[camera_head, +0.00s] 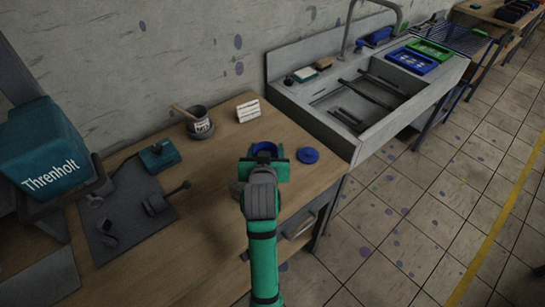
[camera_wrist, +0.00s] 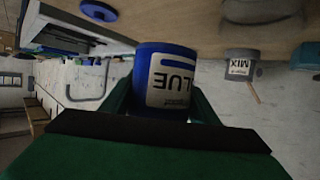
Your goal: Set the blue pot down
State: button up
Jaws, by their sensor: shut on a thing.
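The blue pot (camera_head: 265,147) is between the green fingers of my gripper (camera_head: 266,165) over the front right part of the wooden table (camera_head: 225,215). The wrist view, which is upside down, shows the blue pot (camera_wrist: 168,75) with its white label reading "BLUE", partly hidden. My gripper (camera_wrist: 162,98) is shut on the pot's sides. The pot looks upright and its base is at or close to the tabletop; I cannot tell whether it touches. Its top looks open in the head view. A round blue lid (camera_head: 308,155) lies on the table just right of the pot.
A grey "MIX" pot (camera_head: 199,123) with a stick stands at the back, beside a white card (camera_head: 248,110). A teal block (camera_head: 160,156) and a grey mat (camera_head: 125,215) with tools lie left. A teal "Threnholt" machine (camera_head: 45,150) stands far left. The sink (camera_head: 365,95) is right.

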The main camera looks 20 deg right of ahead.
jog(key=w+d+f, duration=0.1)
jog(key=f, duration=0.1)
jog(key=w+d+f, duration=0.3)
jog(key=shift+f, duration=0.3)
jog(key=shift+w+d+f, duration=0.25)
jog(key=shift+d+f, duration=0.05)
jog(key=shift+f, duration=1.65)
jog(key=shift+f, duration=0.2)
jog(key=o, duration=1.3)
jog(key=shift+r, duration=0.1)
